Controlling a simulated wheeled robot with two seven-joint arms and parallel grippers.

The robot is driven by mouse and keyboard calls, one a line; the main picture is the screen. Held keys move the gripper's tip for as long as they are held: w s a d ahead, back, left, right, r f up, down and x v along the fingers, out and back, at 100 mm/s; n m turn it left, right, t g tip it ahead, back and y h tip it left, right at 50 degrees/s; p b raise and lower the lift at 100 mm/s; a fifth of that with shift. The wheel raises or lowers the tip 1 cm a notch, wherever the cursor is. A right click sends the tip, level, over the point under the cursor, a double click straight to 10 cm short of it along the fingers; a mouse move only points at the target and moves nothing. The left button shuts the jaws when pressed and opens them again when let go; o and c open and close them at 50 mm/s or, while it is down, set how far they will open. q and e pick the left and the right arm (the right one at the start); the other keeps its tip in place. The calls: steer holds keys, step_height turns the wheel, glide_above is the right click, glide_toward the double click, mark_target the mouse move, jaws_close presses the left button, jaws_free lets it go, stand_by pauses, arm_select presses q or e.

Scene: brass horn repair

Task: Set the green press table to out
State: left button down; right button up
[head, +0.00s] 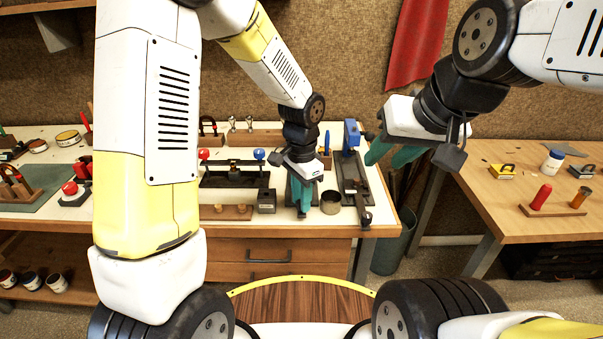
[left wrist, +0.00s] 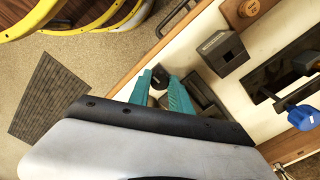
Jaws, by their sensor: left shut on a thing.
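My left gripper (head: 303,207) is at the front edge of the workbench, pointing down, its teal fingers closed on a small dark part at the front of a grey slide base (head: 291,190). In the left wrist view, the fingers (left wrist: 158,92) stand either side of this part, and a dark block (left wrist: 158,76) shows just beyond them. I take this to be the green press table's handle; the arm and hand hide most of the press, so its green body and exact slide position cannot be told. My right gripper (head: 394,156) is open and empty, raised right of the bench.
A blue press (head: 351,139) on a dark rail stands just right. A dark square block (head: 267,201) and a fixture with red and blue knobs (head: 233,172) are left. A bin (head: 391,245) stands right of the bench.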

arm_select(q)
steer(key=s, duration=0.5)
steer(key=shift+s, duration=0.1)
steer(key=c, duration=1.2)
jaws_free()
steer(key=shift+o, duration=0.2)
step_height(320, 180, up, 8)
